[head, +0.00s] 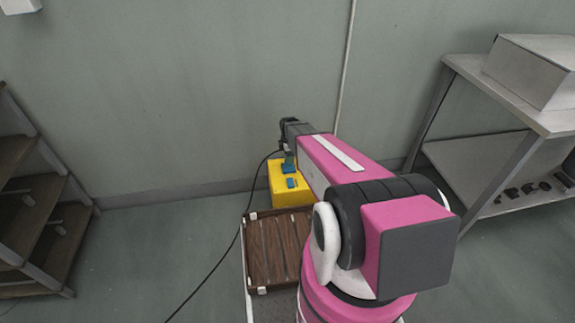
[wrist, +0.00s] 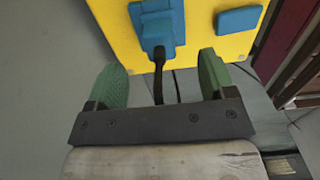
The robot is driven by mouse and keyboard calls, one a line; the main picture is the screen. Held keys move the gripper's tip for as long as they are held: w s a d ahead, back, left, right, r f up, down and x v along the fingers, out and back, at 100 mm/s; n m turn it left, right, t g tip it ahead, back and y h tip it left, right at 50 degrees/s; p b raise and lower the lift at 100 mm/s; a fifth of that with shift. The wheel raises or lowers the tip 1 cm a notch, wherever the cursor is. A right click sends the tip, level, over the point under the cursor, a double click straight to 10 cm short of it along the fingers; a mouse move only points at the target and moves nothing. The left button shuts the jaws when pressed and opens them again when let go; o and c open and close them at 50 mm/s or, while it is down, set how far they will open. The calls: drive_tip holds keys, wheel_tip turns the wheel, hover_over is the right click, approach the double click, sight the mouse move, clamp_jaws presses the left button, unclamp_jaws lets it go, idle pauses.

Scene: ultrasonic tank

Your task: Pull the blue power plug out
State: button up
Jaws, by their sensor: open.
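The blue power plug (wrist: 158,35) sits at the yellow box (wrist: 205,45), with a black cable running down from it in the wrist view. In the head view the plug (head: 289,165) shows small on the yellow box (head: 291,198), beside my arm. My gripper (wrist: 170,72) is open, with its two green fingers apart. The cable passes between the fingers, and the plug lies just beyond the fingertips. I see no finger touching the plug. A second blue block (wrist: 239,19) is on the box to the right of the plug.
A brown slatted wooden crate (head: 273,250) stands in front of the yellow box. A black cable (head: 233,245) trails across the floor at left. Wooden shelves (head: 35,200) stand at left, and a grey metal rack (head: 500,160) at right. The wall is close behind the box.

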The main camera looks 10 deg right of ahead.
drive_tip(key=shift+f, duration=3.3)
drive_tip(key=shift+w+f, duration=0.1)
drive_tip(key=shift+f, duration=0.1)
drive_tip(key=shift+c, duration=0.3)
drive_tip(key=c, duration=1.2)
drive_tip(key=shift+r, duration=0.15)
